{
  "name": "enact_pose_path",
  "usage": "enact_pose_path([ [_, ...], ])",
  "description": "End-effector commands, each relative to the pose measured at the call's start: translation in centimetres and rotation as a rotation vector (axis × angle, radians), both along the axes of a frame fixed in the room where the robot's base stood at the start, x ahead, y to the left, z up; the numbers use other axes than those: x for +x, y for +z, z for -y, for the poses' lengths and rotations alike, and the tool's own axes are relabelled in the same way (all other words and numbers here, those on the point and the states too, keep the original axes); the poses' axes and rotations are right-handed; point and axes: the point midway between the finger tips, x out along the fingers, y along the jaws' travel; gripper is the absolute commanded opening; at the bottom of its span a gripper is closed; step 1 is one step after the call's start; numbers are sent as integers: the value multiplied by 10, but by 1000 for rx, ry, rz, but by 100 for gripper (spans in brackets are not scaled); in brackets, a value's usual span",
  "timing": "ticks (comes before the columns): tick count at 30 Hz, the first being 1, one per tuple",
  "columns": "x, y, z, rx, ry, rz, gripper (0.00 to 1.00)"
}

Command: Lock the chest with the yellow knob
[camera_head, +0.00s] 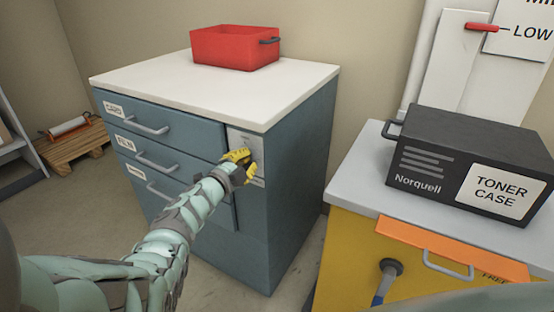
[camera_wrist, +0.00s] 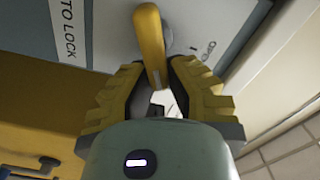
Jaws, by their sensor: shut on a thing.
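The chest (camera_head: 185,205) is a blue-grey drawer cabinet with a white top, and its drawers look closed in the head view. A pale lock plate (camera_head: 244,139) is at the right of its front. The yellow knob (camera_wrist: 150,38) shows in the wrist view as a long handle on this plate, beside printed words ending "TO LOCK" (camera_wrist: 67,28). My gripper (camera_head: 243,163) is at the plate. In the wrist view my gripper (camera_wrist: 155,80) has its yellow fingers shut on the near end of the knob. In the head view I cannot tell the knob from the fingers.
A red bin (camera_head: 233,47) stands on the chest. At the right, a black toner case (camera_head: 470,165) sits on a grey-topped yellow cabinet (camera_head: 350,258) with an orange panel (camera_head: 440,245). A red lever (camera_head: 481,27) is on the wall unit. A pallet (camera_head: 72,147) lies at left.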

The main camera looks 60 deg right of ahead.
Motion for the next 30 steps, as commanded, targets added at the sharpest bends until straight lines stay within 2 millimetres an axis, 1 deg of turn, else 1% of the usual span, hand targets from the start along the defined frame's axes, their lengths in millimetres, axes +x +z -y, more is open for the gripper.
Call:
enact_pose_path([
  [1,-2,-6,1,7,-3,46,0],
  [9,-5,-12,1,24,-5,267,0],
  [15,-5,-15,1,36,-2,385,0],
  [22,-5,-16,1,41,-3,461,0],
  [30,-5,-16,1,44,-3,486,0],
])
